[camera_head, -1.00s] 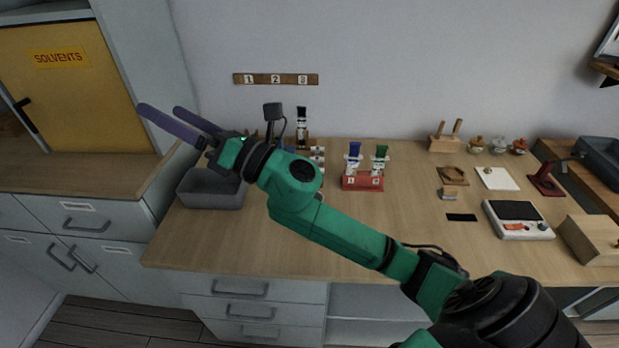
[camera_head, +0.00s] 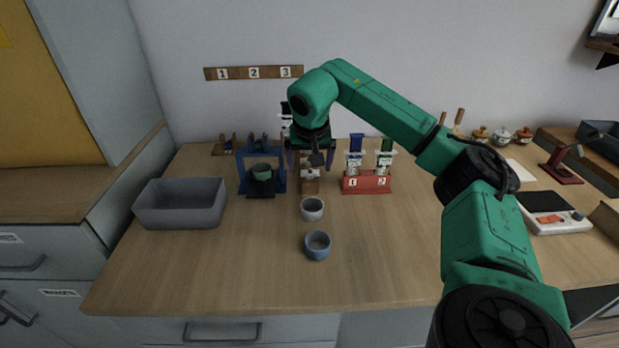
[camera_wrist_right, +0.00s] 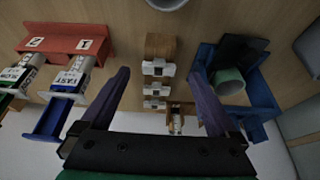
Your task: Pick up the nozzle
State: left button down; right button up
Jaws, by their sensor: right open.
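My right gripper (camera_head: 310,160) reaches down from above at the back middle of the bench, with its two purple fingers spread apart. In the right wrist view the open fingers (camera_wrist_right: 160,75) stand on either side of a wooden block rack (camera_wrist_right: 162,46) with several small white pieces in a row (camera_wrist_right: 155,88). Nothing is visibly held. The rack shows in the head view (camera_head: 310,187), partly hidden by the gripper. I cannot tell for sure which of the small pieces is the nozzle. My left gripper is not in view.
A blue stand (camera_head: 243,178) with a green cup (camera_head: 262,171) is close left of the gripper. A red holder (camera_head: 367,184) with labelled syringes is close right. A grey bin (camera_head: 180,207) is further left.

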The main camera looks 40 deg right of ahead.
aim_at(310, 173)
jog(key=x, duration=0.6)
jog(key=shift+w+d, duration=0.15)
jog(key=shift+d, duration=0.05)
jog(key=c, duration=1.4)
jog(key=shift+r, duration=0.1)
